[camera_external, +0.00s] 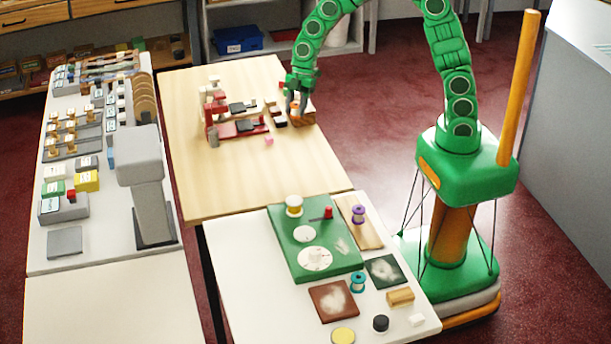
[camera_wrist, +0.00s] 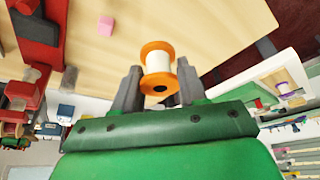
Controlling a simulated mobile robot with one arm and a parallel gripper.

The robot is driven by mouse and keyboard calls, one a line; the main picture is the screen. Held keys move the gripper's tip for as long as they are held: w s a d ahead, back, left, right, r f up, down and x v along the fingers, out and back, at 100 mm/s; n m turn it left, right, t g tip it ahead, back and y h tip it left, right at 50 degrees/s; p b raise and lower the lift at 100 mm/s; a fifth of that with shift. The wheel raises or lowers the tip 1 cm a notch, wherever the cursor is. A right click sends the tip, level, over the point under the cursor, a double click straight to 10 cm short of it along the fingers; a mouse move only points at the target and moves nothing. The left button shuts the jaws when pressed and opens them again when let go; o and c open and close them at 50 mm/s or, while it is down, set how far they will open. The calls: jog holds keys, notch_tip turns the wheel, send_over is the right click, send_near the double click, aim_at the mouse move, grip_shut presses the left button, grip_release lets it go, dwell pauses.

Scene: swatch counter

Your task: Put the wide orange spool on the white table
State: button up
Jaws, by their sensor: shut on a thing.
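The wide orange spool (camera_wrist: 158,52) has orange flanges and pale thread around its middle. In the wrist view it sits between the two grey fingers of my gripper (camera_wrist: 158,78), which is shut on it. In the external view my gripper (camera_external: 296,101) is at the right edge of the wooden table, beside a red stand and small blocks. The spool is hard to make out there, and I cannot tell its height above the wood. The white table (camera_external: 252,292) is in the foreground, nearer the camera, with its front left part bare.
A green board (camera_external: 286,250) with spools and white discs covers much of the white table. Dark and brown squares, a wooden block (camera_external: 400,297) and a black jar (camera_external: 380,323) crowd its right side. The red stand (camera_external: 212,120) is left of my gripper. The wooden table's front is clear.

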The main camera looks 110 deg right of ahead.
aim_at(258, 145)
jog(key=w+a+f+m+h, duration=0.1)
jog(key=w+a+m, duration=0.3)
jog(key=a, duration=0.7)
jog(key=w+a+f+m+t+h, duration=0.1)
jog(key=w+a+f+m, duration=0.3)
jog(key=a, duration=0.7)
jog(key=shift+w+f+m+h, duration=0.25)
jog(key=shift+w+m+h, duration=0.15)
jog(key=shift+m+h, duration=0.15)
